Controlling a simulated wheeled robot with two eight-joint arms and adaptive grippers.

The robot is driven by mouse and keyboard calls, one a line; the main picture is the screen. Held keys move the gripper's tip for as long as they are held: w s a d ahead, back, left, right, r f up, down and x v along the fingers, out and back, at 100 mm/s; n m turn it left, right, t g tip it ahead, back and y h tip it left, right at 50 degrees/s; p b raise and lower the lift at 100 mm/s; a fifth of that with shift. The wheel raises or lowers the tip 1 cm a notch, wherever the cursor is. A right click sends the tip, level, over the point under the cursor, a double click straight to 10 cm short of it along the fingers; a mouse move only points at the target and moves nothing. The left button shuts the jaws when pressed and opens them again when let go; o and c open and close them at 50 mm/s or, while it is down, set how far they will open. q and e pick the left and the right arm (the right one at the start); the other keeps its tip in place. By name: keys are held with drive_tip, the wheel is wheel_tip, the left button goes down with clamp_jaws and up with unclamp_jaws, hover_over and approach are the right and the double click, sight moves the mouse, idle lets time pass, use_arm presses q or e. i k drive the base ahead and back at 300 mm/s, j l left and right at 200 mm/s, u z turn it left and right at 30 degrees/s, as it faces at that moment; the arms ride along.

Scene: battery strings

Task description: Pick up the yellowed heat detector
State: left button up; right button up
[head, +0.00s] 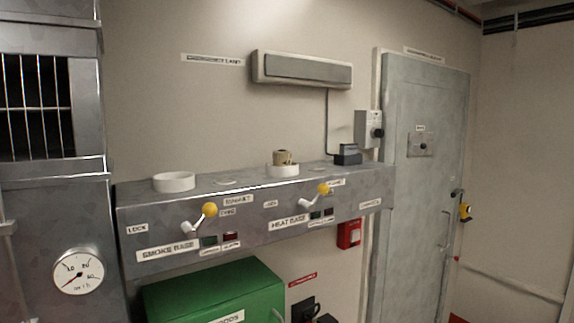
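A small yellowed, tan round piece (284,156), which looks like the heat detector, sits on a white round base (283,171). The base is on top of the grey metal shelf unit (345,180), above the "HEAT BASE" label. I cannot tell whether the piece is locked into the base or only resting on it. Neither of my grippers shows in the head view.
Another white ring base (174,182) stands empty on the left of the shelf. Two yellow-knobbed levers (209,210) (323,189) stick out from its front. A dark box (347,155) stands right of the detector. A green cabinet (215,293) is below.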

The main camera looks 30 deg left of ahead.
sight(281, 157)
drive_tip(key=i, duration=0.3)
drive_tip(key=i+u, duration=0.5)
drive_tip(key=i+l+u, duration=0.15)
drive_tip(key=i+u, duration=0.15)
drive_tip(key=u, duration=0.2)
